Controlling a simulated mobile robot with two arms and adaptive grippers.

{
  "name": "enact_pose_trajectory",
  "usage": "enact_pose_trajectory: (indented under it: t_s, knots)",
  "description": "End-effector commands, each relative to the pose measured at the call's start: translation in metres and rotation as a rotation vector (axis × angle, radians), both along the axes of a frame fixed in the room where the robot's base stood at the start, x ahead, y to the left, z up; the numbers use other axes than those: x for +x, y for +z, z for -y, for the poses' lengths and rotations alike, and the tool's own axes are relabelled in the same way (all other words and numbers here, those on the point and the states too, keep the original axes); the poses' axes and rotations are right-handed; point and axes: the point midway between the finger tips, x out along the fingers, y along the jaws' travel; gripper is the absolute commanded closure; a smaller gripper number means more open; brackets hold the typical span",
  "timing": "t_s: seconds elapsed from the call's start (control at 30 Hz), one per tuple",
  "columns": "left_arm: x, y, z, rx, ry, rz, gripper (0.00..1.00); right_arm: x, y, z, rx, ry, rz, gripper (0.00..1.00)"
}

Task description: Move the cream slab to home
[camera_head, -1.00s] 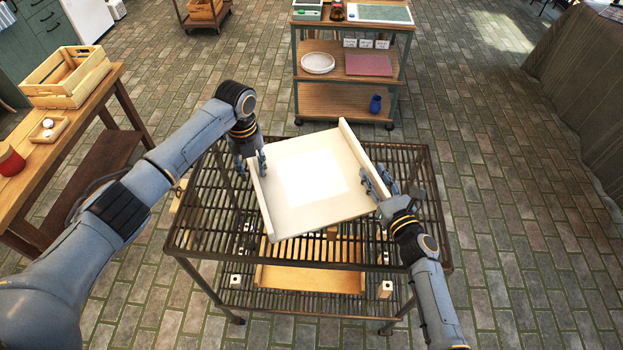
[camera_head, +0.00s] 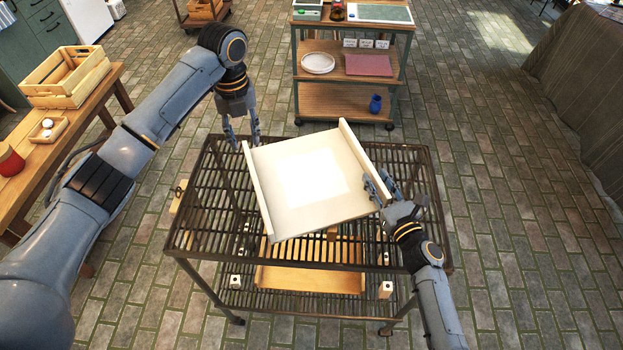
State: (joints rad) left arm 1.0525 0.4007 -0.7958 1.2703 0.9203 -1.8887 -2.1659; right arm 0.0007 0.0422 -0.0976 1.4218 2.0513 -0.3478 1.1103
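The cream slab (camera_head: 318,212) is a flat board with a paler square in its middle and raised rails on its left and right edges. It lies turned at an angle on the dark slatted rack (camera_head: 205,232). Whether those fingers are closed tight on the rail is hard to see.
A lower shelf of the rack holds a wooden board (camera_head: 310,279) and small white-topped blocks (camera_head: 385,289). A wooden table (camera_head: 60,150) with a crate (camera_head: 66,77) stands at left. A shelf cart (camera_head: 350,103) stands behind.

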Motion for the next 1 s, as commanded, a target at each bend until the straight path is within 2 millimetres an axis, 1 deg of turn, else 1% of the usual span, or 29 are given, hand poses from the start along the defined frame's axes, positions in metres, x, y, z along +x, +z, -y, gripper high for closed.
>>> enact_pose_trajectory:
  t_s: [0.03,0.3,0.4,0.5,0.67,1.0]
  knots:
    - [0.0,0.0,0.0,0.0,0.0,0.0,0.65,-0.011,-0.001,0.004,-0.003,0.0,-0.002,0.65]
    - [0.0,0.0,0.0,0.0,0.0,0.0,0.65,-0.064,-0.001,0.027,-0.001,-0.001,-0.003,0.65]
    - [0.0,0.0,0.0,0.0,0.0,0.0,0.65,-0.078,-0.001,0.033,-0.001,0.0,-0.003,0.65]
    - [0.0,0.0,0.0,0.0,0.0,0.0,0.65,-0.088,-0.001,0.038,-0.001,-0.001,-0.002,0.65]
    - [0.0,0.0,0.0,0.0,0.0,0.0,0.65,-0.095,0.0,0.04,-0.001,0.001,-0.001,0.65]
    - [0.0,0.0,0.0,0.0,0.0,0.0,0.65,-0.095,0.0,0.041,-0.001,0.0,-0.001,0.65]
